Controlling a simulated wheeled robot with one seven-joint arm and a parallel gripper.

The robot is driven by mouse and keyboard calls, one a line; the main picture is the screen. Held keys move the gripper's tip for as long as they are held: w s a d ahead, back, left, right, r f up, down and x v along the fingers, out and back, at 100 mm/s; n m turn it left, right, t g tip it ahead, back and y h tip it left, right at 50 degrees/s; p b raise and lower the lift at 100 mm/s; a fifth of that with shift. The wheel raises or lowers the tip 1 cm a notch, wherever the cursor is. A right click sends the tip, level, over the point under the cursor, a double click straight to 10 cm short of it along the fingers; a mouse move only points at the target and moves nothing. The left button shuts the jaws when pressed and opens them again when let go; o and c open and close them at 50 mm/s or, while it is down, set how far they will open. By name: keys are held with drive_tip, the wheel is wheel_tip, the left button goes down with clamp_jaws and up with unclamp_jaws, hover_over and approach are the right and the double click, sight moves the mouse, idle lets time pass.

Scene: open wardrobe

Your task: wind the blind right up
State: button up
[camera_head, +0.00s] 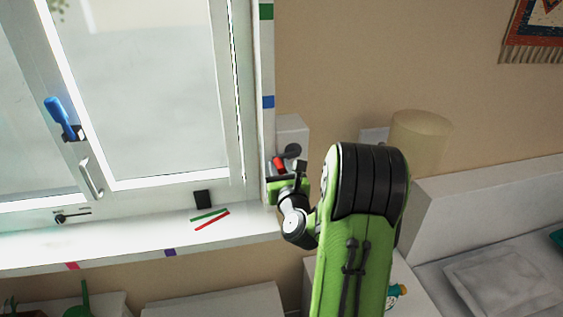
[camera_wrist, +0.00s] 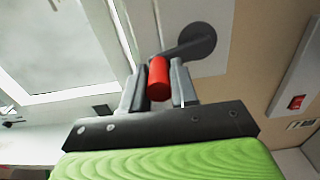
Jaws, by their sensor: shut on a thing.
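A crank with a red handle (camera_head: 280,163) and a dark round hub (camera_head: 292,150) sits on a pale box (camera_head: 292,130) at the right side of the window. In the wrist view the red handle (camera_wrist: 158,78) stands between my two fingers, and a dark arm joins it to the hub (camera_wrist: 198,41). My gripper (camera_head: 284,172) is shut on the red handle; it also shows in the wrist view (camera_wrist: 158,88). The window pane (camera_head: 150,80) is uncovered where it shows. No blind cloth is seen in either view.
A blue handle (camera_head: 58,112) and a silver window lever (camera_head: 91,180) are on the frame at left. Green and red sticks (camera_head: 211,219) lie on the sill beside a small black block (camera_head: 202,199). A beige cylinder (camera_head: 420,135) and a bed (camera_head: 500,270) are at right. A red switch (camera_wrist: 296,103) is on the wall.

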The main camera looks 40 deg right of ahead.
drive_tip(key=shift+s+d+f+b, duration=0.1)
drive_tip(key=shift+d+f+b, duration=0.05)
drive_tip(key=shift+f+b, duration=0.25)
drive_tip(key=shift+s+d+f+b, duration=0.15)
drive_tip(key=shift+f+b, duration=0.15)
drive_tip(key=shift+f, duration=0.2)
drive_tip(key=shift+d+r, duration=0.15)
drive_tip(key=shift+o, duration=0.5)
drive_tip(key=shift+s+d+f+b, duration=0.2)
drive_tip(key=shift+d+f+b, duration=0.25)
drive_tip(key=shift+f+b, duration=0.3)
drive_tip(key=shift+o, duration=0.2)
drive_tip(key=shift+s+d+b, duration=0.15)
drive_tip(key=shift+d+b, duration=0.05)
drive_tip(key=shift+b, duration=0.1)
drive_tip(key=shift+r, duration=0.15)
drive_tip(key=shift+c, duration=0.7)
drive_tip(key=shift+d, duration=0.15)
